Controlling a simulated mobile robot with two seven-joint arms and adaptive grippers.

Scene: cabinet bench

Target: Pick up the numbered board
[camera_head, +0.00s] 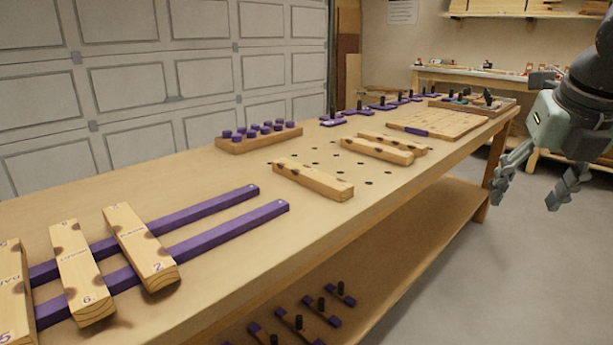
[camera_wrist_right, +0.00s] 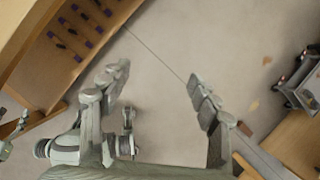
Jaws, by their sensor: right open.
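Several light wooden boards with numbers and dark notches lie across two purple rails (camera_head: 223,231) at the near left of the bench in the head view. One numbered 2 (camera_head: 137,240) is the rightmost, one (camera_head: 78,262) lies beside it, and another (camera_head: 12,295) is cut off by the left edge. My right gripper (camera_head: 535,185) is open and empty at the far right, beyond the bench's front edge and well away from these boards. Its spread fingers (camera_wrist_right: 158,80) show over bare floor in the right wrist view.
Notched wooden bars (camera_head: 312,179) lie mid-bench near several holes. A block with purple pegs (camera_head: 258,136) stands behind them. A flat board (camera_head: 435,122) and trays are farther back. Small pegged pieces (camera_head: 322,310) sit on the lower shelf.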

